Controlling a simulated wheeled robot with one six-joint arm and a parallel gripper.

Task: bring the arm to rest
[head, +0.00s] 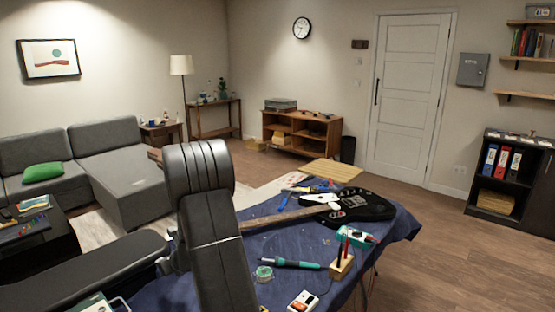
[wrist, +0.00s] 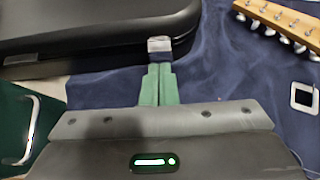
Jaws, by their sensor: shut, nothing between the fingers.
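My gripper (wrist: 158,75) shows in the wrist view with its two green fingers together and nothing between them. The fingers point at the edge of a long black case (wrist: 80,30), close to a pale metal latch (wrist: 159,44) on it. I cannot tell whether they touch. In the head view my dark arm rises in the middle and hides part of the table; the fingers are not visible there. The case also shows in the head view (head: 90,275) at the lower left.
A blue cloth (head: 385,250) covers the table. A black electric guitar (head: 362,206) lies on it, its headstock (wrist: 285,22) near my gripper. A soldering iron (head: 290,264), a tape roll (head: 263,272) and a wooden tool block (head: 341,267) lie nearby. Floor at the right (head: 470,255) is clear.

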